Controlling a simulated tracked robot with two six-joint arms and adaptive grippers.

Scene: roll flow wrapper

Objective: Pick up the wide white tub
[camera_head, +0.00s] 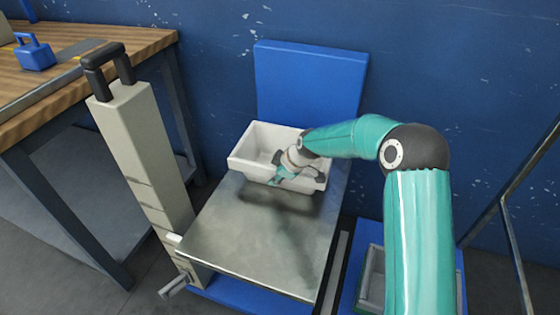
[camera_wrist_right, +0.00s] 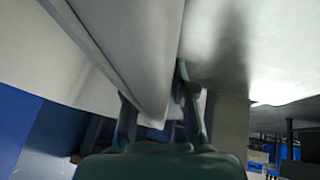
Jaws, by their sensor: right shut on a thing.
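The wide white tub (camera_head: 253,148) sits at the back of the metal platform, in front of the blue back panel. It looks empty inside where I can see it. My right gripper (camera_head: 290,178) is at the tub's near right side, shut on its wall. In the right wrist view the tub's wall (camera_wrist_right: 135,45) runs down between the two fingers of my right gripper (camera_wrist_right: 160,115). The arm hides part of the tub's right side. I cannot tell whether the tub is resting on the platform or slightly raised. My left gripper is not in view.
The metal platform (camera_head: 250,240) is bare in front of the tub. A pale column with a dark handle (camera_head: 143,150) stands at its left. A wooden workbench (camera_head: 90,75) holds a blue block with a handle (camera_head: 35,54). A grey container (camera_head: 373,275) is low at right.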

